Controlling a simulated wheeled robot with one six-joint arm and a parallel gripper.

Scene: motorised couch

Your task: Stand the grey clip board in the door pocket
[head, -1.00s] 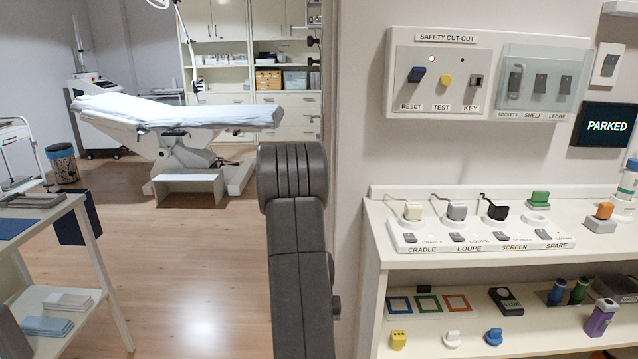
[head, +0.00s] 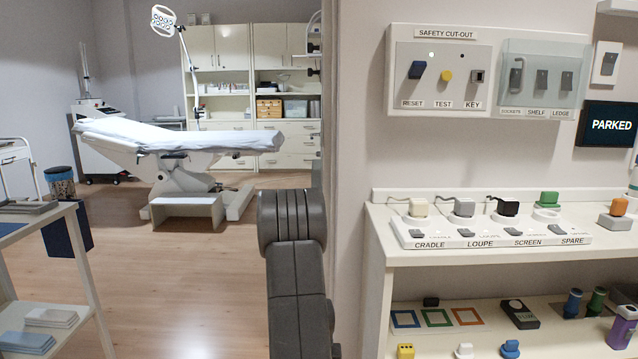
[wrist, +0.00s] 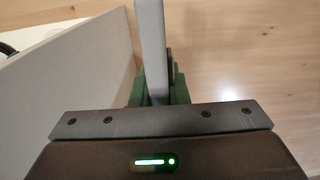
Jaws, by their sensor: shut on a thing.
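The grey clip board (wrist: 152,45) shows in the wrist view as a narrow grey slab, seen nearly edge-on and running up out of the top of the picture. My gripper (wrist: 155,92) is shut on it; its green fingers show on both sides of the slab. In the head view my gripper and the board are out of sight; only my dark grey arm shows, in the middle. I cannot pick out the door pocket for certain in either view.
In the wrist view a pale panel (wrist: 75,85) stands close on the left; wood floor (wrist: 250,60) lies on the right. In the head view a white shelf unit (head: 376,290) stands right, a trolley (head: 85,265) left and a treatment couch (head: 180,140) beyond.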

